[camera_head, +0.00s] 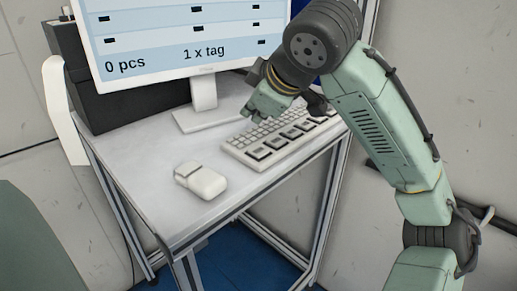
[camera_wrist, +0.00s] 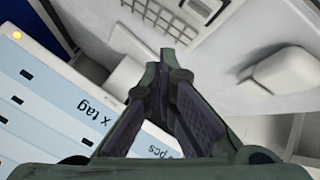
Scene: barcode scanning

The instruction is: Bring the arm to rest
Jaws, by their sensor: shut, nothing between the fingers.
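My arm (camera_head: 375,120) reaches in from the right and bends down at its dark wrist toward the desk. My pale green gripper (camera_head: 250,115) hangs between the monitor and the keyboard in the head view. In the wrist view its two dark fingers (camera_wrist: 167,56) meet at the tips, shut, with nothing held. I cannot tell how far the fingertips are above the desk.
A monitor (camera_head: 180,35) reading "0 pcs" and "1 x tag" stands on a pale desk (camera_head: 135,155). A keyboard (camera_head: 275,140) lies close to my gripper. A dark box (camera_head: 130,105) stands behind.

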